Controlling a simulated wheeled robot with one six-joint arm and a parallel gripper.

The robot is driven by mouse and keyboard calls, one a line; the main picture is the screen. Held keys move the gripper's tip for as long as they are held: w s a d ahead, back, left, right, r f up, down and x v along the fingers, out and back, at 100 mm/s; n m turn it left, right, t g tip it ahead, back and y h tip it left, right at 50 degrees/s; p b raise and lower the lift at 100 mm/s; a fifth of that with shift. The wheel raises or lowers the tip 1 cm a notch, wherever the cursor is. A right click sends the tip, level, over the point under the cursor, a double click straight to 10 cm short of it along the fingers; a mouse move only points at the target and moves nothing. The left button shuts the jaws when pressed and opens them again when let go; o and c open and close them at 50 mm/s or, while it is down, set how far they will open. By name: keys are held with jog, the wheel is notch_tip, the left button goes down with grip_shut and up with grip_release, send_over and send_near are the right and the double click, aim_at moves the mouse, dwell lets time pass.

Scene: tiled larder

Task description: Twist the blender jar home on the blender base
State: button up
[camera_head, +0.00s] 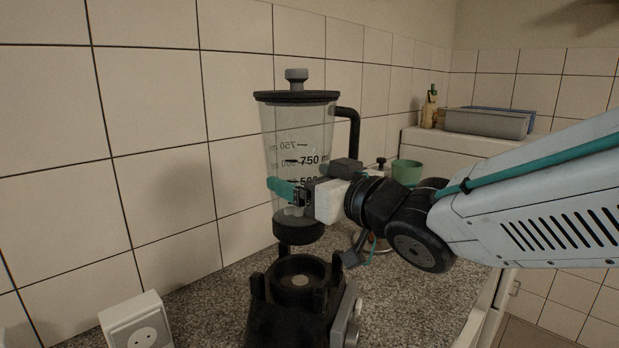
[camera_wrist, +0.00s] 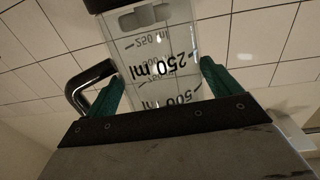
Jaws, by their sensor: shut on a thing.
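The blender jar (camera_head: 297,130) is clear with black measuring marks, a dark lid with a grey knob, a dark handle and a dark bottom collar (camera_head: 298,231). My gripper (camera_head: 290,192) is shut on the lower part of the jar, with teal fingers on its sides. In the wrist view, the jar (camera_wrist: 155,60) sits between the two teal fingers (camera_wrist: 158,85), its handle to the left. The jar hangs about upright above the black blender base (camera_head: 298,283), with a gap between collar and base. The base has upright lugs around its round socket and stands on the counter.
A white socket box (camera_head: 136,322) is at the front left. The speckled counter (camera_head: 225,285) runs along the tiled wall. A green cup (camera_head: 407,172), a bottle (camera_head: 429,108) and a grey folded item (camera_head: 487,121) are farther back on the right.

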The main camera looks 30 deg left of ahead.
aim_at(294, 240)
jog(key=shift+d+f, duration=0.1)
jog(key=shift+f, duration=4.75)
jog(key=shift+s+m+t, duration=0.15)
jog(key=shift+m+t, duration=0.15)
jog(key=shift+t, duration=0.1)
jog(key=shift+s+a+m+t+h, duration=0.15)
jog(key=shift+m+t+h, duration=0.7)
jog(key=shift+t, duration=0.25)
jog(key=shift+s+a+m+t+h, duration=0.15)
jog(key=shift+s+m+t+h, duration=0.05)
jog(key=shift+m+t+h, duration=0.8)
jog(key=shift+s+a+m+t+h, duration=0.15)
jog(key=shift+m+t+h, duration=0.6)
jog(key=shift+t, duration=0.45)
jog(key=shift+s+a+r+m+t+h, duration=0.1)
jog(key=shift+a+m+t+h, duration=0.1)
jog(key=shift+m+t+h, duration=1)
jog(key=shift+s+a+m+t+h, duration=0.15)
jog(key=shift+m+t+h, duration=0.35)
jog(key=shift+m+h, duration=0.75)
